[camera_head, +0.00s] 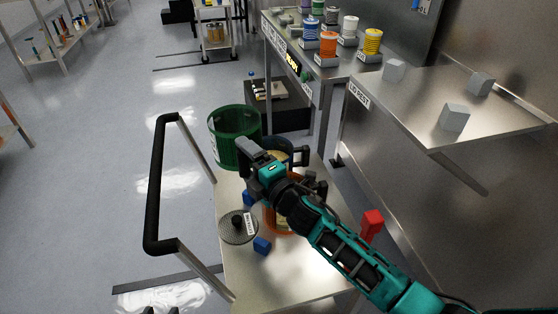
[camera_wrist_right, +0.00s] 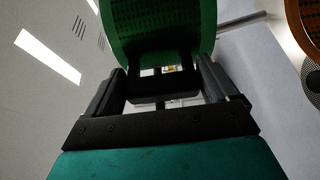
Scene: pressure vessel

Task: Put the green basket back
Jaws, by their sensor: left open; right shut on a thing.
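The green basket (camera_head: 234,125) is a round mesh basket, upright at the far left end of the cart. It fills the top of the right wrist view (camera_wrist_right: 160,30). My right gripper (camera_head: 248,150) is shut on its near side, and its fingers (camera_wrist_right: 162,85) show on both sides of a dark part of the basket. Whether the basket's bottom touches anything is hidden. Only the two dark tips of my left gripper (camera_head: 160,311) show at the bottom edge of the head view, apart and empty.
The cart (camera_head: 285,275) has a black handle (camera_head: 157,190) at left. On it are an orange basket (camera_head: 269,218), a dark basket (camera_head: 279,147) partly hidden by my right arm, a mesh lid (camera_head: 238,232) and blue blocks (camera_head: 262,245). A steel bench (camera_head: 345,68) with coloured spools stands behind.

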